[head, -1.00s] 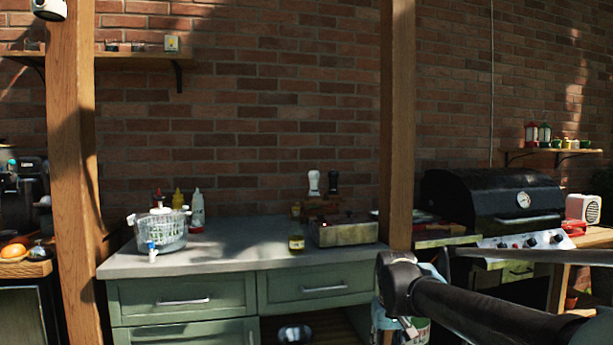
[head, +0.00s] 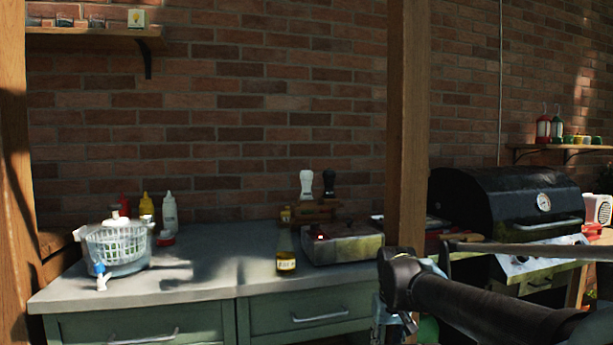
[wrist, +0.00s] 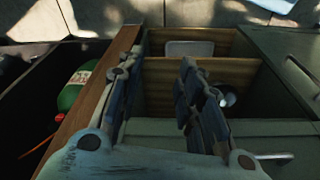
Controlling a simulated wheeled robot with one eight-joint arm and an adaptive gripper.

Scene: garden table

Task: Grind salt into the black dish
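Two grinders stand upright side by side in a wooden rack at the back of the grey counter in the head view: a white-topped one (head: 306,184) and a black-topped one (head: 329,184). I cannot tell from labels which holds salt. I cannot make out a black dish for certain. My gripper (wrist: 157,75) shows in the wrist view with its two fingers apart and nothing between them. It points down past the cabinet front, away from the grinders. In the head view my arm reaches across the lower right, and the gripper's fingers are not clear there.
A wooden post (head: 407,130) stands before the grill (head: 505,210). The counter's middle is clear.

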